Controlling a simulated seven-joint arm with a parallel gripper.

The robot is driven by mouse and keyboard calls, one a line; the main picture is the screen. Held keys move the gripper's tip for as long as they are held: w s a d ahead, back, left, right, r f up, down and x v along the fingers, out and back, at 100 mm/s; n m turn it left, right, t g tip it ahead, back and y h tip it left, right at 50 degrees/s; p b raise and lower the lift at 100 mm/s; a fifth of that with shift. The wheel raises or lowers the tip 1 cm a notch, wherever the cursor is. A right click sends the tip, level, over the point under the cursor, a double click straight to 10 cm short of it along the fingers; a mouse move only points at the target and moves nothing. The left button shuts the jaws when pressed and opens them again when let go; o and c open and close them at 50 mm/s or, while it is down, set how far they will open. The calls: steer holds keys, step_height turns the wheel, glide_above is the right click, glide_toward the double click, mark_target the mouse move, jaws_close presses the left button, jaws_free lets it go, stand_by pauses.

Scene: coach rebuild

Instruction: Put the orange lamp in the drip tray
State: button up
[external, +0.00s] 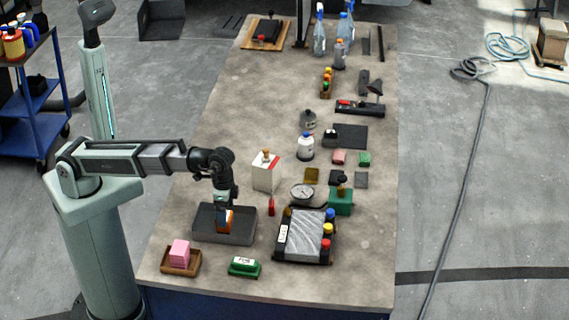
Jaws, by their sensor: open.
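The dark grey drip tray (242,236) lies near the front left of the workbench. A small orange lamp (229,217) shows inside the tray's outline, right at my gripper. My gripper (224,219) points down over the tray, with its fingers low and open about the lamp. The fingers partly hide the lamp, and whether they touch it cannot be told. The lamp's base seems to be at the tray floor, but the contact is too small to see clearly.
A pink block in a wooden tray (168,268) and a green box (245,267) stand in front. A black tray with a wrapped pack (305,235) is to the right.

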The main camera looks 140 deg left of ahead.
steer(key=shift+r, duration=3.6)
